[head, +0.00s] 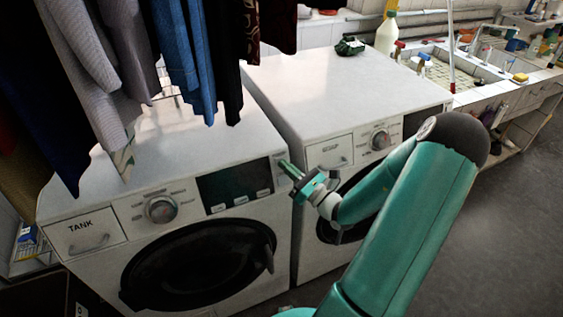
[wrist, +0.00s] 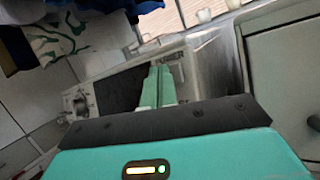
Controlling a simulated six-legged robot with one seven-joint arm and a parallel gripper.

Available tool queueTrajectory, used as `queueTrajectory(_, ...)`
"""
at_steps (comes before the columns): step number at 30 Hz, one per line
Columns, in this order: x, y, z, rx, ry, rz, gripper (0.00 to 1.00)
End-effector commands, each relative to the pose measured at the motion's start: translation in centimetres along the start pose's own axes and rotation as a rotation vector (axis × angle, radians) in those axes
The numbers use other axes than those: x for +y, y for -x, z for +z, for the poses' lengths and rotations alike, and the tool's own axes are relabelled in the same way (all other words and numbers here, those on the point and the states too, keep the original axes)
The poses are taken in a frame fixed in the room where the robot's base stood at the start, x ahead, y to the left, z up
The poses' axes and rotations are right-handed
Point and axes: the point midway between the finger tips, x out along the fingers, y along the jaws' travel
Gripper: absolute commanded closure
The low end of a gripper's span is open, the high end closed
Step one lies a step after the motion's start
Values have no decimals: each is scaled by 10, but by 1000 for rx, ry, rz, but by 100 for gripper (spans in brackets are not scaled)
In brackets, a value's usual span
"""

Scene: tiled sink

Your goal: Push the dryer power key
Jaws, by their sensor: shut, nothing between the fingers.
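The white machine with a drawer marked TANK (head: 93,226) stands at the left in the head view; I take it as the dryer. Its front panel carries a round knob (head: 161,209), a dark display (head: 235,182) and small white keys below it. My gripper (head: 285,166) is shut and empty at the right end of this panel. In the wrist view my closed fingers (wrist: 159,72) point at the panel's end, close to a small dark label (wrist: 172,55). The power key itself is not clear, partly hidden by the fingers. I cannot tell whether the fingertips touch it.
A second white machine (head: 345,85) with its own knob (head: 380,140) stands to the right, a narrow gap between them. Clothes (head: 185,60) hang low over the left machine. Floor at right is clear.

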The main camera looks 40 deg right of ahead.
Motion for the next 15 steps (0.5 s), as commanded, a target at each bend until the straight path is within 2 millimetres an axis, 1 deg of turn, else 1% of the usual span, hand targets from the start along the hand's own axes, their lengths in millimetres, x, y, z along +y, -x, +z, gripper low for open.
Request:
queueTrajectory(8,0,0,0,0,0,0,100)
queueTrajectory(15,4,6,4,1,1,0,100)
